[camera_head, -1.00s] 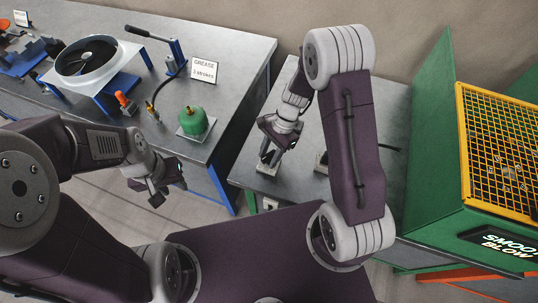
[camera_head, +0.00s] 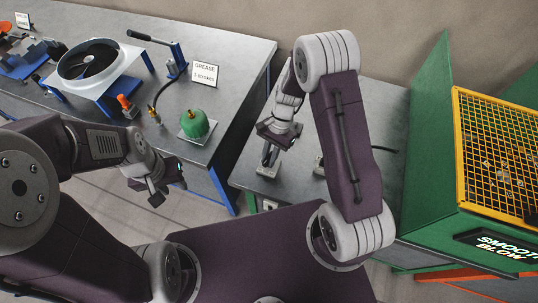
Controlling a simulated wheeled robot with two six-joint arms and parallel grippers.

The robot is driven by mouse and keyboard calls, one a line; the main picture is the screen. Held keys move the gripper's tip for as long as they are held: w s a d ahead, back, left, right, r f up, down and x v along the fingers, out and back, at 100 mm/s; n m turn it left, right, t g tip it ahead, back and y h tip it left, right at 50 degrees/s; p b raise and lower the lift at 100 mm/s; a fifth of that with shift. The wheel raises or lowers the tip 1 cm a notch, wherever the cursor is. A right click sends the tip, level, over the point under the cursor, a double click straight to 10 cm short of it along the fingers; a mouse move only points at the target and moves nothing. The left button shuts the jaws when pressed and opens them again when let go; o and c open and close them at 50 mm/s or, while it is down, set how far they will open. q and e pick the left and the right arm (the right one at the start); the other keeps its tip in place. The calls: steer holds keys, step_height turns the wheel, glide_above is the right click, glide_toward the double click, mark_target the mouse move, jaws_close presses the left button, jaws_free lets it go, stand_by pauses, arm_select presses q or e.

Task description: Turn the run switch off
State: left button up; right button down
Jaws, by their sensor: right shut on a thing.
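My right gripper (camera_head: 268,160) reaches down to a small grey box (camera_head: 267,172) on the grey middle table. It is shut on a small part at the top of this box, which I take to be the run switch; the fingers hide most of it. A second small box (camera_head: 320,166) stands to its right, partly hidden by my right arm. My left gripper (camera_head: 168,190) hangs over the floor gap in front of the left bench, away from the boxes. Its fingers look spread and empty.
The left bench (camera_head: 235,62) carries a white fan ring (camera_head: 88,63), a green dome (camera_head: 194,122) and a GREASE sign (camera_head: 205,74). A green machine (camera_head: 433,225) with a yellow-framed mesh guard (camera_head: 460,150) stands right. A black cable (camera_head: 385,149) lies behind my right arm.

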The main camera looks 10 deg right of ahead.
steer(key=n+p, duration=0.1)
steer(key=n, duration=0.1)
steer(key=n+g+h, duration=0.1)
steer(key=n, duration=0.1)
steer(key=shift+w+r+n+p, duration=0.1)
steer(key=shift+r+n+p, duration=0.05)
steer(key=shift+n+p, duration=0.2)
steer(key=n+h+p, duration=0.1)
steer(key=n+h, duration=0.1)
steer(key=n, duration=0.2)
steer(key=shift+n, duration=0.25)
steer(key=c, duration=1.4)
jaws_free()
steer(key=shift+o, duration=0.2)
steer(key=v, duration=0.9)
steer(key=shift+w+b, duration=0.15)
steer(key=shift+b, duration=0.25)
